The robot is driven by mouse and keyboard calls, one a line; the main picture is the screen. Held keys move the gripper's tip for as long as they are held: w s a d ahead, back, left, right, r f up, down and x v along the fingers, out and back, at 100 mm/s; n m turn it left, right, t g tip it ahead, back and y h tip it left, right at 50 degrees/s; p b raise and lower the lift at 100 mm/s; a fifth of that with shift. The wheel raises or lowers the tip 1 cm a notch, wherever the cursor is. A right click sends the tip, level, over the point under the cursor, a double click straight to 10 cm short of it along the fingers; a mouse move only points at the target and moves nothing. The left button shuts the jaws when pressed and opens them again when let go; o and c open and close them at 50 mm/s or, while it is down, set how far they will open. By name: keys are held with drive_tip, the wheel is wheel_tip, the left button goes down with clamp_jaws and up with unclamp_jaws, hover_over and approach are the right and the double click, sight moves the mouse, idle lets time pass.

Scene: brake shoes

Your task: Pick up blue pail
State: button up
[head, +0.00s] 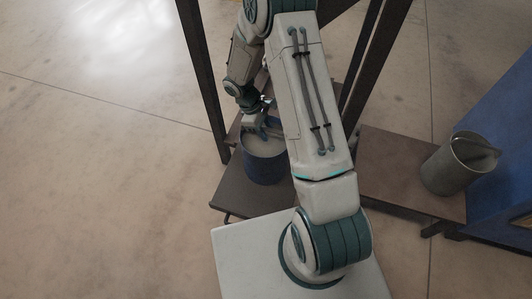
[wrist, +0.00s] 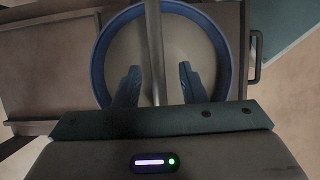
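The blue pail (head: 265,169) stands upright on a low dark board, left of my arm in the head view. In the wrist view its round blue rim (wrist: 101,66) and pale inside show from above. A grey bar, which looks like the pail's handle (wrist: 153,50), runs across the opening and passes between my fingers. My gripper (wrist: 159,82) is open over the pail, with one finger on each side of the bar. I cannot tell whether a finger touches it. In the head view my gripper (head: 264,128) is at the pail's top, partly hidden.
A grey metal pail (head: 452,168) stands on a brown board (head: 385,170) at the right, beside a blue panel (head: 500,125). Dark metal legs (head: 203,80) rise around my arm. The floor at the left is clear.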

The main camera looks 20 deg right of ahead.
drive_tip(key=shift+f, duration=0.2)
idle(0.4)
clamp_jaws()
idle(1.2)
